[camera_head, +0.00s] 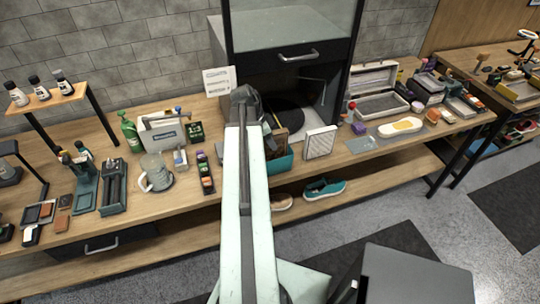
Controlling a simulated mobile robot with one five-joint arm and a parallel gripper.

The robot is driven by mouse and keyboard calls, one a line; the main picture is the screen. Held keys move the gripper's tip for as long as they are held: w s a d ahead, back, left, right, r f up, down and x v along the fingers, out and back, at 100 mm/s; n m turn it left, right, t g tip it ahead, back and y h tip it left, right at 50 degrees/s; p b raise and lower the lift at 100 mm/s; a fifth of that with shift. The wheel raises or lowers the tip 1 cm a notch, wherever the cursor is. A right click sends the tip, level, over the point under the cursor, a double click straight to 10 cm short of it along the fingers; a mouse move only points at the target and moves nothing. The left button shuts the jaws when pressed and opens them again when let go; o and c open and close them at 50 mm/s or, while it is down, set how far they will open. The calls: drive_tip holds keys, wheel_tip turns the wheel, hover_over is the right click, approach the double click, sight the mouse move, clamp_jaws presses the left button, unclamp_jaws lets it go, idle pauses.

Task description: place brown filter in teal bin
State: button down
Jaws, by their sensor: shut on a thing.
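The teal bin (283,163) stands on the workbench just right of my arm, partly hidden behind it. The brown filter (279,139) is a brown panel showing upright just right of my arm, at the bin's opening. I cannot tell whether it touches the bin or hangs above it. My gripper (248,102) is at the far end of my arm, seen from behind, over the back of the bench. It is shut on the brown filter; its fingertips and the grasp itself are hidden.
A white pleated filter (320,143) stands right of the bin. A dark cabinet (290,55) with a raised front rises behind. Left are a glass mug (156,174) and a narrow rack of small blocks (205,174). An open case (378,92) is at right.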

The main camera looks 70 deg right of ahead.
sight(271, 150)
wheel_tip(271, 150, down, 4)
drive_tip(key=b, duration=0.3)
drive_tip(key=shift+f+b, duration=0.25)
drive_tip(key=shift+b, duration=0.15)
drive_tip(key=shift+r, duration=0.25)
drive_tip(key=shift+f, duration=0.2)
drive_tip(key=c, duration=1.3)
unclamp_jaws()
drive_tip(key=shift+o, duration=0.2)
drive_tip(key=shift+r, duration=0.1)
